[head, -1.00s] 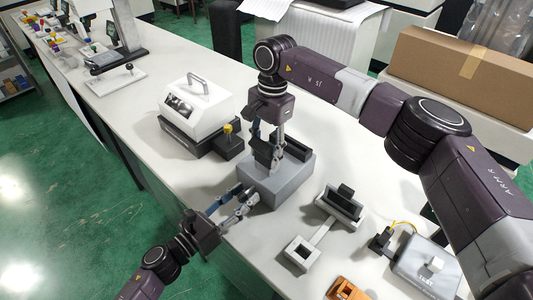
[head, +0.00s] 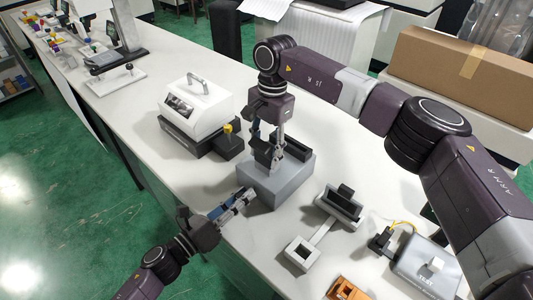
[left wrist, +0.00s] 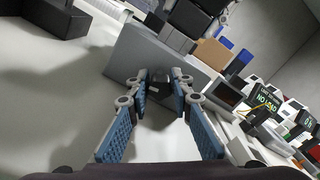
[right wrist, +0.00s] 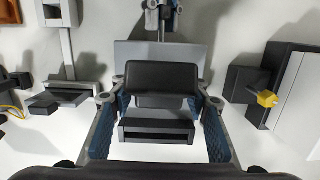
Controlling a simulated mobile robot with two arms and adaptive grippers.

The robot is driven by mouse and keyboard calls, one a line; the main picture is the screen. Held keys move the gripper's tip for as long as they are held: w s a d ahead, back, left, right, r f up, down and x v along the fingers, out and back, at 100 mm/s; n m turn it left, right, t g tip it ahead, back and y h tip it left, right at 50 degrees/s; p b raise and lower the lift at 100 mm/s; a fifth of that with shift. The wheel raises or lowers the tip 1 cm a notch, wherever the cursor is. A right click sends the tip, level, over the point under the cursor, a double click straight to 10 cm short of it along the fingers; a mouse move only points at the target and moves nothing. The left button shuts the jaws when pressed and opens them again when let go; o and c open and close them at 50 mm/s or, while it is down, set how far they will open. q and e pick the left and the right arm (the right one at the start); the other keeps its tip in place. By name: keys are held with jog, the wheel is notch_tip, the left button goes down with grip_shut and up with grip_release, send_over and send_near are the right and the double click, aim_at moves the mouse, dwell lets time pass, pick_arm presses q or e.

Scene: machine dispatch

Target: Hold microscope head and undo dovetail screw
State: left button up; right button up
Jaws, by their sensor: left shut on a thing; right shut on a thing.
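A black microscope head (head: 263,153) sits on a grey block-shaped base (head: 283,186). My right gripper (head: 270,148) comes from above and is shut on the head; the right wrist view shows the black head (right wrist: 160,78) between its blue-padded fingers. My left gripper (head: 246,194) reaches the near-left side of the grey base. In the left wrist view, its fingertips (left wrist: 160,83) are shut on a small dark knob, the dovetail screw (left wrist: 158,92), at the base's side face. The fingers hide most of the screw in the head view.
A white machine with a handle (head: 197,105) and a dark box with a yellow knob (head: 227,141) stand to the left. A grey stand with a square end (head: 301,254), an orange part (head: 347,290) and a grey box (head: 425,270) lie to the right.

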dwell(0.3)
pick_arm(q)
jog(key=n, duration=0.4)
jog(key=o, duration=1.1)
jog(key=shift+v, duration=2.05)
jog(key=shift+c, duration=0.2)
